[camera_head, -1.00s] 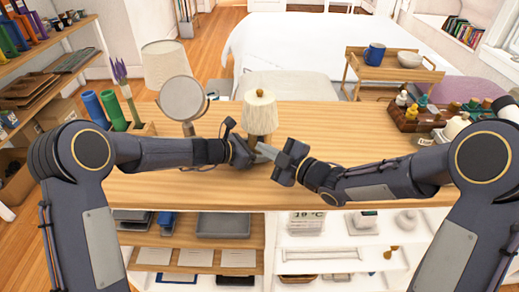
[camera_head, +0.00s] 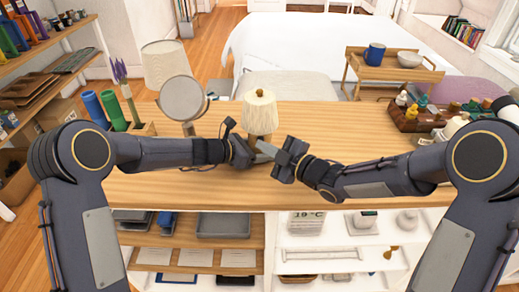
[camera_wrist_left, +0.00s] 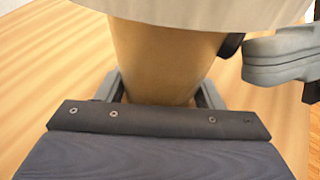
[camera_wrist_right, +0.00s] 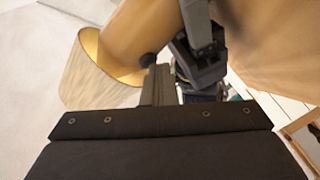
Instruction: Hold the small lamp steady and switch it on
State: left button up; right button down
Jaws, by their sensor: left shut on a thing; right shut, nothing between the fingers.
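The small lamp (camera_head: 260,112) stands on the wooden table, with a cream pleated shade and tan body. My left gripper (camera_head: 252,150) is shut on its body below the shade. In the left wrist view the fingers (camera_wrist_left: 160,92) flank the tan body (camera_wrist_left: 165,50). My right gripper (camera_head: 262,149) is shut and empty, its tips close to the lamp's right side. In the right wrist view a dark round knob (camera_wrist_right: 148,60) on the body lies just beyond the right fingertips (camera_wrist_right: 158,75); I cannot tell whether they touch. I cannot tell whether the lamp is lit.
A round mirror (camera_head: 182,98) and a larger lamp (camera_head: 163,62) stand left of the small lamp. Green and blue cylinders (camera_head: 103,108) are at the table's left. A box of bottles (camera_head: 408,118) is at the right. The table's right middle (camera_head: 345,125) is clear.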

jog(key=shift+s, duration=0.5)
jog(key=shift+s+d, duration=0.2)
jog(key=shift+s, duration=2.85)
pick_arm(q)
jog(key=o, duration=1.3)
jog(key=v, duration=1.2)
